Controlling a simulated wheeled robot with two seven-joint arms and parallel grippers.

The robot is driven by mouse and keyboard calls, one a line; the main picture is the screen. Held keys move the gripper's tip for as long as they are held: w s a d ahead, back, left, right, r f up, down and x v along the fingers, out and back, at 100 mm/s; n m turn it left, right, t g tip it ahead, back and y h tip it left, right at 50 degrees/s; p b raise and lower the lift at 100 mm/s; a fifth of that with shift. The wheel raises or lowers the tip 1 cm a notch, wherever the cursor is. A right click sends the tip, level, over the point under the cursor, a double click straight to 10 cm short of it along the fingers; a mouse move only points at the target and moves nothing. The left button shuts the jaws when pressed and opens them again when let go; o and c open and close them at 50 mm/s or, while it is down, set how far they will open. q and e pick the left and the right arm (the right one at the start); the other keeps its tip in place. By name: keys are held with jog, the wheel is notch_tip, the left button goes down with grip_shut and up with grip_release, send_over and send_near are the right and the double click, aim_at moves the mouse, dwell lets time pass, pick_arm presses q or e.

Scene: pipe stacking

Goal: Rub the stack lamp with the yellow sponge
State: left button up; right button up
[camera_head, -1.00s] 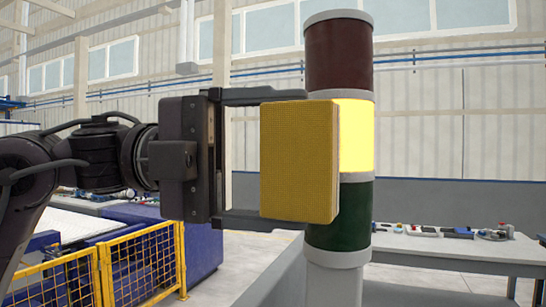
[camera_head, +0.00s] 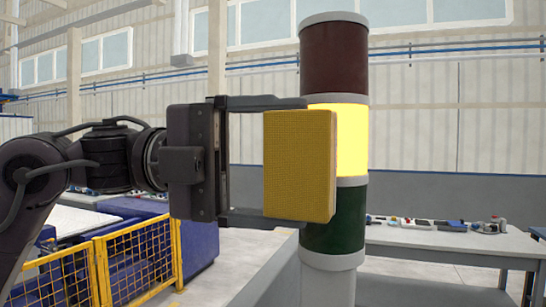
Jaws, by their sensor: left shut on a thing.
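The stack lamp (camera_head: 347,143) stands upright in the middle right, with a dark red section on top, a lit yellow section in the middle and a dark green section below, on a grey post. My left gripper (camera_head: 270,160) comes in from the left and is shut on the yellow sponge (camera_head: 299,165), which stands upright between its fingers. The sponge overlaps the left edge of the yellow and green sections in the picture. I cannot tell whether it touches the lamp. My right gripper is not in view.
A white table (camera_head: 440,238) with several small items stands behind at the right. A yellow mesh fence (camera_head: 140,262) and a blue machine (camera_head: 200,245) are at the lower left.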

aim_at(335, 163)
pick_arm(q)
jog(key=shift+s+d, duration=0.3)
jog(key=shift+d, duration=0.6)
jog(key=shift+s+d, duration=0.25)
jog(key=shift+d, duration=0.85)
jog(key=shift+p, duration=0.3)
jog(key=shift+w+a, duration=0.2)
jog(key=shift+a, duration=0.5)
jog(key=shift+w+a, duration=0.25)
jog(key=shift+a, duration=0.4)
jog(key=shift+w+a, duration=0.2)
jog(key=shift+a, duration=0.5)
